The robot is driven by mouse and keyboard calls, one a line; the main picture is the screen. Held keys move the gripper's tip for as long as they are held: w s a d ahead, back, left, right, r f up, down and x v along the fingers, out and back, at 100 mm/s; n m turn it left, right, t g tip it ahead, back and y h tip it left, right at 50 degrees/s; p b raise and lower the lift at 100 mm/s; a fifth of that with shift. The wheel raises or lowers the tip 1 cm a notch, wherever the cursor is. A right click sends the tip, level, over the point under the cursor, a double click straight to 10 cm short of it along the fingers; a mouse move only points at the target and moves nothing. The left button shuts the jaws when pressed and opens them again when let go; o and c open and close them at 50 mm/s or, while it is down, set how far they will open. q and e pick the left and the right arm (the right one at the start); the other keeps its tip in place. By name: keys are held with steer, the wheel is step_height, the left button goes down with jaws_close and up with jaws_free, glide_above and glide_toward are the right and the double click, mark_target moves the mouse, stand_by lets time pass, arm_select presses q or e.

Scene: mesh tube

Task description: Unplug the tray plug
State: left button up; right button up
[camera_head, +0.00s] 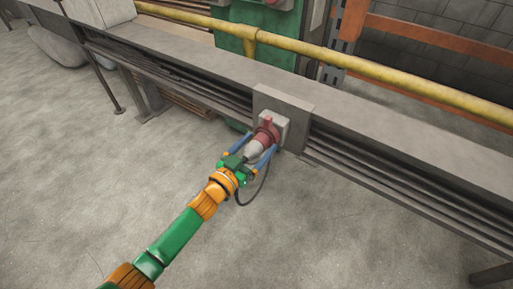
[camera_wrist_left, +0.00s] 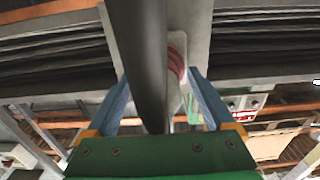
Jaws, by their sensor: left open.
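The plug (camera_head: 253,150) has a pale grey body and sits in a red socket (camera_head: 267,131) on a light box (camera_head: 284,117) on the side of the grey tray rail. My left gripper (camera_head: 264,141) is open, its blue fingers reaching along either side of the plug. I cannot tell whether they touch it. In the left wrist view a dark cylinder (camera_wrist_left: 143,60), perhaps the plug or its cable, runs between the open fingers (camera_wrist_left: 159,78) and hides much of the red socket (camera_wrist_left: 175,65). My right gripper is not in view.
A black cable (camera_head: 261,188) hangs in a loop beneath the gripper. The grey rail (camera_head: 400,145) crosses the view, with a yellow pipe (camera_head: 390,77) behind it. A thin dark post (camera_head: 100,75) stands at left. The concrete floor in front is clear.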

mark_target(246, 158)
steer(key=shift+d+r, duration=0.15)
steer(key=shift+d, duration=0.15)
arm_select(q)
steer(key=shift+c, duration=1.1)
jaws_close()
steer(key=shift+s+a+r+p, duration=0.1)
steer(key=shift+s+a+p, duration=0.35)
steer(key=shift+s+p, duration=0.2)
steer(key=shift+p+v, duration=1.15)
steer(key=shift+v, duration=0.6)
steer(key=shift+s+a, duration=0.25)
steer(key=shift+s, duration=0.1)
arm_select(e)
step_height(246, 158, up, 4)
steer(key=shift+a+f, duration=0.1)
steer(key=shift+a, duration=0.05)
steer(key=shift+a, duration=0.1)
